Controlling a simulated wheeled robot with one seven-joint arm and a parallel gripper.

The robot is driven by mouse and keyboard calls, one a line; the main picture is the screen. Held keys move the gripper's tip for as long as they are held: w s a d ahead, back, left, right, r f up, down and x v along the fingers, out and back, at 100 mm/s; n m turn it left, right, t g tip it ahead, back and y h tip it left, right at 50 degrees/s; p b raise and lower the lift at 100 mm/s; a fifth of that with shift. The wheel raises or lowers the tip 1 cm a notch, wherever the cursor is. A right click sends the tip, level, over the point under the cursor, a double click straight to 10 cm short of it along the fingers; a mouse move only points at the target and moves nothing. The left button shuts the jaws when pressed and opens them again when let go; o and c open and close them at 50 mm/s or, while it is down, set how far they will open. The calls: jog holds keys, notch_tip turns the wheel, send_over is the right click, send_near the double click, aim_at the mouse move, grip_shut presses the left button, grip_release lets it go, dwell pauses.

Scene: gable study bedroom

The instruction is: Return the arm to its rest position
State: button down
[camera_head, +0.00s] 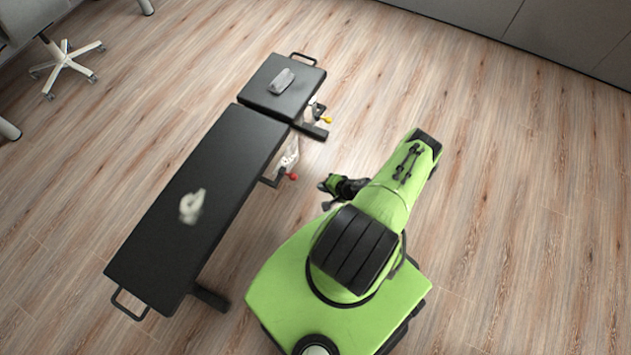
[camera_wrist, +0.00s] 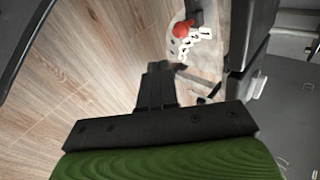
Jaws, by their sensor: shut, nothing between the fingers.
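My green arm is folded over my own base in the head view. My gripper (camera_head: 330,194) is a small black shape to the left of the arm, over the floor and apart from the bench. In the wrist view my gripper (camera_wrist: 158,85) has its dark fingers together with nothing between them.
A black weight bench (camera_head: 205,185) stands left of me, with a grey object (camera_head: 282,81) on its far pad and a pale object (camera_head: 192,206) on its long pad. A red knob (camera_head: 292,176) sticks out toward me. The wooden floor (camera_head: 510,180) at right is clear.

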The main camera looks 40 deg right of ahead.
jog(key=shift+s+d+r, duration=0.1)
jog(key=shift+s+r, duration=0.35)
